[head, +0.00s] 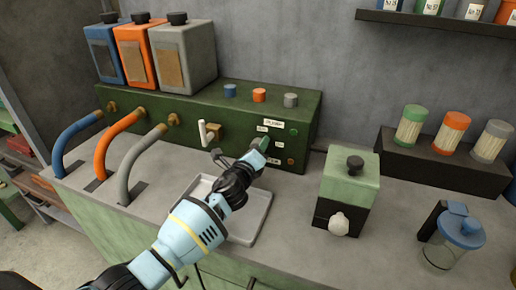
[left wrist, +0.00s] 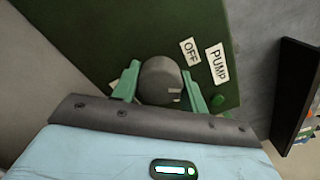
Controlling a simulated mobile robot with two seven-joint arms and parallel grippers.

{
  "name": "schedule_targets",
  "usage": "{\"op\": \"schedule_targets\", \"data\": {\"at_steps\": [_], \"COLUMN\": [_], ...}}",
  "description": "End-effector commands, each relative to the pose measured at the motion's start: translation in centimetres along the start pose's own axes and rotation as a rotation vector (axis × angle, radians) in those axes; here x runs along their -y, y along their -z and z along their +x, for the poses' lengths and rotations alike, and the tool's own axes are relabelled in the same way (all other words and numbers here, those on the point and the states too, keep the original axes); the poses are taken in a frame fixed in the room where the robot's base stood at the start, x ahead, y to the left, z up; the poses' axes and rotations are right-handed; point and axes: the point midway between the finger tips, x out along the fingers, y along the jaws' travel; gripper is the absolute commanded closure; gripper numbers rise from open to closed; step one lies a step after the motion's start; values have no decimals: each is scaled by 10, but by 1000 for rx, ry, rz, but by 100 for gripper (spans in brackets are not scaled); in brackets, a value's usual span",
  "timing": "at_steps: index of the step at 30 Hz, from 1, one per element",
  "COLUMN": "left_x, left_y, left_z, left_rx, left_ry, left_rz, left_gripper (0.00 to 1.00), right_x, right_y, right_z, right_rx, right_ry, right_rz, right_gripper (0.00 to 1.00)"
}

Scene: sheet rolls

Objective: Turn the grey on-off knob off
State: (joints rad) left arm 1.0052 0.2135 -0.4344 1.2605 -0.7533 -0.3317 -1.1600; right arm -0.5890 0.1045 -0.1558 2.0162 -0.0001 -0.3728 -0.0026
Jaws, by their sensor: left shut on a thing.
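The grey on-off knob (left wrist: 158,78) shows in the left wrist view as a round dark-grey knob on the green panel, with a small light mark on its face. My left gripper (left wrist: 160,92) has its two green fingers on either side of it and is shut on it. In the head view my left gripper (head: 260,148) reaches the front of the green box (head: 225,112), and the knob is hidden behind it. An OFF label (left wrist: 190,51) and a PUMP label (left wrist: 217,63) are beside the knob. My right gripper is not in view.
A white-handled tap (head: 207,134) is left of my gripper, above a grey tray (head: 256,225). A green-topped dispenser (head: 350,180) and a blue-lidded jar (head: 462,232) stand to the right.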

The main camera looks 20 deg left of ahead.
Motion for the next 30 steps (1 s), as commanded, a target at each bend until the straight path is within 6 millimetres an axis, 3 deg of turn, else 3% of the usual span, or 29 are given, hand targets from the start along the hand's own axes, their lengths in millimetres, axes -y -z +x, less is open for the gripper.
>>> {"op": "schedule_targets", "data": {"at_steps": [15,30], "left_x": [0,-1], "left_y": [2,2], "left_z": [0,0], "left_rx": [-2,-2], "left_ry": [-2,-2], "left_rz": [-438,-604], "left_gripper": [80,80], "right_x": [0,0], "right_y": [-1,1], "right_z": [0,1], "right_rx": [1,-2], "right_ry": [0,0], "right_rz": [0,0], "right_gripper": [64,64]}}
